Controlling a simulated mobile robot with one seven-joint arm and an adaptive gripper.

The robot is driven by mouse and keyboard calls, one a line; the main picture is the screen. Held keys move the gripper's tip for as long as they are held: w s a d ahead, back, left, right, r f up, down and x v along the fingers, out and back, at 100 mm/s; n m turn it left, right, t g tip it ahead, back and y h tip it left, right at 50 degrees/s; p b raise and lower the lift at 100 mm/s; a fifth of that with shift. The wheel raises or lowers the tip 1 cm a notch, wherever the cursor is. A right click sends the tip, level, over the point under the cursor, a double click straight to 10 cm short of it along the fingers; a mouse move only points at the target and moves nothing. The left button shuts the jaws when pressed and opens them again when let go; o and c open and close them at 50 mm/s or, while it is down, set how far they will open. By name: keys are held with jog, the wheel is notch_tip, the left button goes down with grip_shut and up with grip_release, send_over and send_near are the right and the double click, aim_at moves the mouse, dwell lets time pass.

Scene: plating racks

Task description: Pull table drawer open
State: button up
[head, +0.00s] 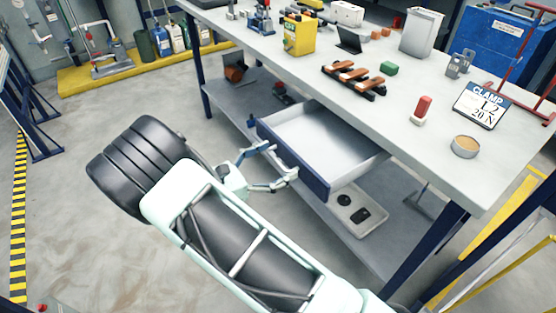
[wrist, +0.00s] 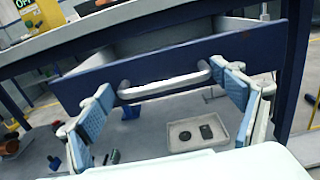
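The table drawer (head: 318,140) stands pulled out from under the table, with its pale, empty inside showing. Its dark blue front (head: 290,158) faces my arm and also shows in the wrist view (wrist: 165,62). A light bar handle (wrist: 165,86) runs across that front. My gripper (head: 284,160) is at the drawer front with its two fingers spread wide. In the wrist view, its blue-padded fingers stand near the two ends of the handle, with the handle between them. Whether either pad touches the handle I cannot tell.
A lower shelf (head: 375,232) carries a pale tray (head: 358,210) beneath the drawer. Table legs stand at both sides.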

jog(key=v, duration=1.2)
dwell(0.3)
